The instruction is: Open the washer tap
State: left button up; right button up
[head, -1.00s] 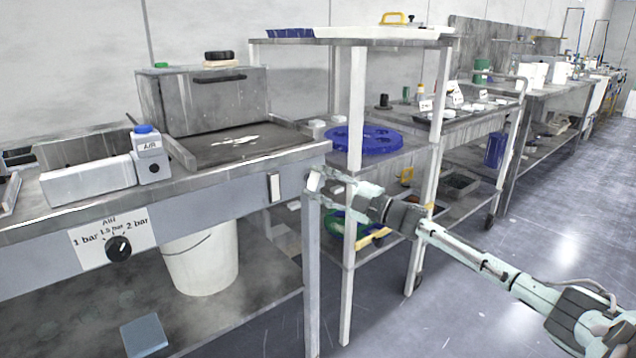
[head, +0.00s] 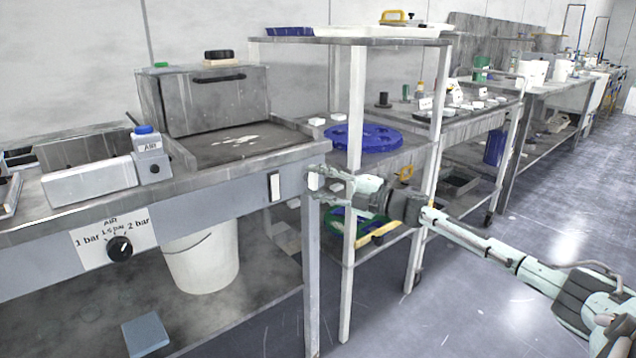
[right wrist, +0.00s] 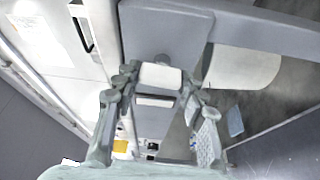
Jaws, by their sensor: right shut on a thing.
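A small white block-shaped handle (head: 313,181) sits at the right end of the grey bench; it looks like the washer tap, though it carries no readable label. It also shows in the right wrist view (right wrist: 160,76). My right gripper (head: 325,178) reaches it from the right and is shut on it. In the right wrist view, the fingers (right wrist: 158,84) stand on either side of the white handle. The fingers and wrist hide part of the tap's mount in the head view. My left gripper is not in view.
A tall rack (head: 355,120) with a blue round tray stands right behind the gripper. The floor at right is clear.

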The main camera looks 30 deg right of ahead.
jog(key=o, duration=1.2)
jog(key=shift+c, duration=0.2)
jog(key=shift+s+d, duration=0.1)
jog(key=v, duration=1.1)
jog(key=shift+s, duration=0.35)
jog(key=shift+d+f, duration=0.1)
